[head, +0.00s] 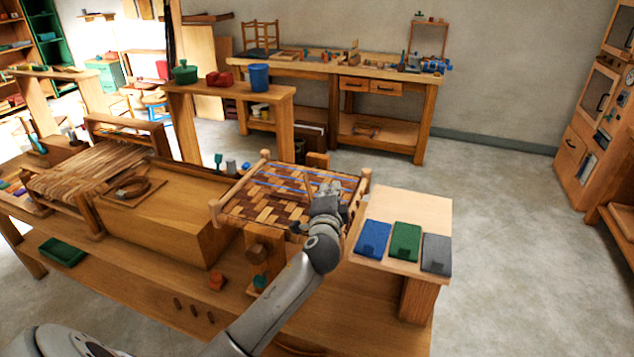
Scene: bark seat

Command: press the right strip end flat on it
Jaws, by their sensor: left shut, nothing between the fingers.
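The bark seat (278,211) is a woven checker of light and dark brown strips inside a wooden frame with round corner posts. Thin blue lines (283,187) run across its far half. My left gripper (328,190) is shut and empty, over the right part of the weave. From this view I cannot tell whether its fingertips touch the seat. I cannot make out the right strip end; the gripper and wrist cover part of that side. My right gripper is not in view.
Blue (373,239), green (405,242) and grey (436,254) pads lie on a light board right of the seat. A wooden box (165,225) stands to the left. A raised shelf (228,90) holding a blue cup (259,77) is behind. Open floor lies to the right.

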